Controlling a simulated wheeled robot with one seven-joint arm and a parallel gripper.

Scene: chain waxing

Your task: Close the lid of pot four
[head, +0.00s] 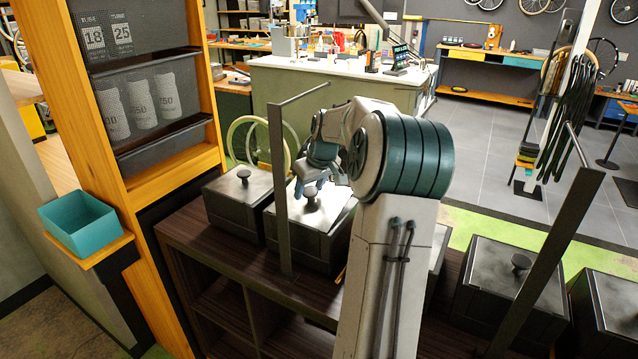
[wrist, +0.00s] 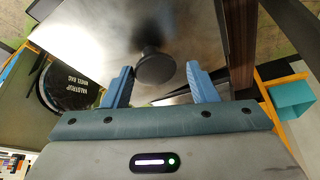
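Several dark square pots with flat metal lids and black knobs stand in a row on a dark brown shelf unit (head: 200,245). No pot numbers are readable, so I cannot tell which is pot four. My gripper (head: 312,182) is over the second pot from the left (head: 295,242), close to its lid knob (head: 311,195). In the wrist view the two blue fingers of my gripper (wrist: 158,82) are apart, with the round black knob (wrist: 155,66) between them in the picture and no clear contact. The metal lid (wrist: 110,35) fills the background. Whether this lid is fully seated is unclear.
The leftmost pot (head: 238,205) sits close beside. More pots stand to the right (head: 510,285), one partly behind my arm. A thin grey post (head: 280,190) rises at the shelf front. A teal bin (head: 80,222) is at the left.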

